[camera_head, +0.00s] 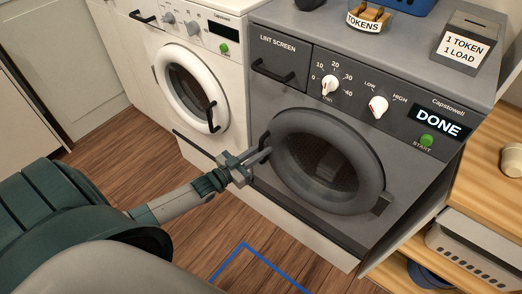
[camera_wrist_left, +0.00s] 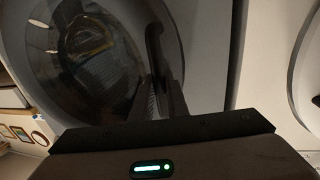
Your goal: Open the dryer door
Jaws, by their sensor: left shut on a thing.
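The grey dryer (camera_head: 408,150) stands right of a white washer, and its display reads DONE. Its round door (camera_head: 372,190) has a dark grey rim and dark glass, and looks closed or nearly so. My left gripper (camera_head: 262,152) is at the left edge of the door, shut on the dark door handle (camera_head: 266,141). In the left wrist view the door glass (camera_wrist_left: 85,55) fills the upper left, and the handle (camera_wrist_left: 154,45) runs down to the fingers (camera_wrist_left: 165,97). The fingers partly hide the handle. My right gripper is in neither view.
The white washer (camera_head: 232,75) with its own round door (camera_head: 190,85) stands close on the left. A token box (camera_head: 468,45) and a TOKENS holder (camera_head: 368,20) sit on the dryer. A wooden shelf with a basket (camera_head: 470,255) is at right. Blue tape (camera_head: 245,246) marks the open floor.

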